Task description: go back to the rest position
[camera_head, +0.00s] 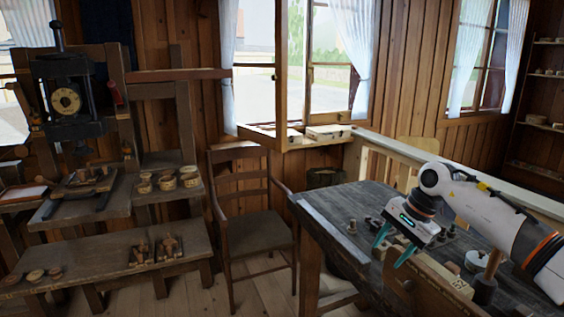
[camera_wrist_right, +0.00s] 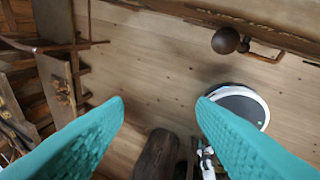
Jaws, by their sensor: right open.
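My right gripper (camera_head: 388,252) is at the end of the white arm that comes in from the right in the head view. Its two teal fingers point down and to the left over the near part of the dark workbench (camera_head: 335,215). In the right wrist view the fingers (camera_wrist_right: 161,105) stand wide apart with nothing between them, and wooden floor shows beyond. My left gripper is in neither view.
A small turned piece (camera_head: 352,227) stands on the bench left of the gripper. A wooden chair (camera_head: 255,225) stands left of the bench. A shelf stand (camera_head: 100,255) is farther left.

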